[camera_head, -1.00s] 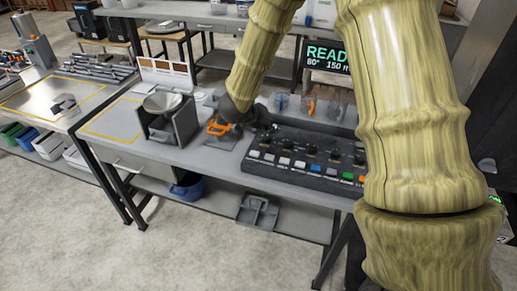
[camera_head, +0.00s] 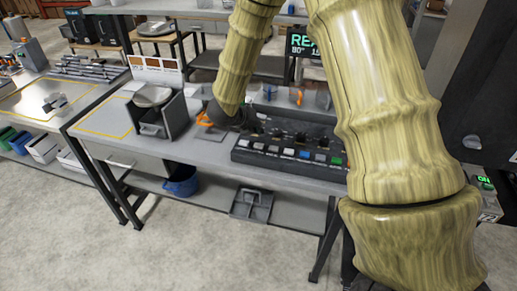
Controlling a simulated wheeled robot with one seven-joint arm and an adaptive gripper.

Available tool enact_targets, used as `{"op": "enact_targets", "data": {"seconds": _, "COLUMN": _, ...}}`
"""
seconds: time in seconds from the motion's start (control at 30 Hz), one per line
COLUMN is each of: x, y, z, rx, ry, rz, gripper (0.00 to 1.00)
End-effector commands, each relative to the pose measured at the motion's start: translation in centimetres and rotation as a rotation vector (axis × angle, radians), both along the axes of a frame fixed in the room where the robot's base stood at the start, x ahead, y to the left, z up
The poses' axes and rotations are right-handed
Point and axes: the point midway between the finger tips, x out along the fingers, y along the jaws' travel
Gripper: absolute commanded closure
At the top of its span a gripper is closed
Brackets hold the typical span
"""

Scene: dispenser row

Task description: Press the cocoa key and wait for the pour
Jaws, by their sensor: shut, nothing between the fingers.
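The black control panel (camera_head: 290,140) lies on the grey bench, with a row of keys along its front edge. The keys are pale at the left, then come a blue key (camera_head: 304,154), a grey key (camera_head: 320,157) and a green key (camera_head: 337,161). Their labels are too small to read, so I cannot tell which is cocoa. My gripper (camera_head: 243,122) is dark and shut, by the panel's back left corner; its fingertips are hard to make out. My arm hides the panel's right end. A display (camera_head: 300,42) with green letters is partly covered.
An orange item (camera_head: 205,119) lies left of my gripper. A dark holder with a round pan (camera_head: 153,96) stands further left. Clear cups (camera_head: 270,95) stand behind the panel. A blue bin (camera_head: 181,182) and a grey tray (camera_head: 252,203) are on the lower shelf.

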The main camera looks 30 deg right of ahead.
Motion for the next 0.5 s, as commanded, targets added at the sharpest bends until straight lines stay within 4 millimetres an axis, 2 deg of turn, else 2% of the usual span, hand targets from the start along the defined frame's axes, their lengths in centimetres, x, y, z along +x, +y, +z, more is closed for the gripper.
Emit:
{"op": "enact_targets", "data": {"seconds": 0.1, "x": 0.3, "y": 0.0, "z": -2.1, "rx": 0.000, "ry": 0.002, "rz": 0.001, "gripper": 1.00}}
{"op": "enact_targets", "data": {"seconds": 0.2, "x": 0.4, "y": 0.0, "z": -3.0, "rx": -0.001, "ry": 0.004, "rz": 0.001, "gripper": 1.00}}
{"op": "enact_targets", "data": {"seconds": 0.5, "x": 0.4, "y": 0.0, "z": -3.7, "rx": -0.002, "ry": 0.004, "rz": 0.000, "gripper": 1.00}}
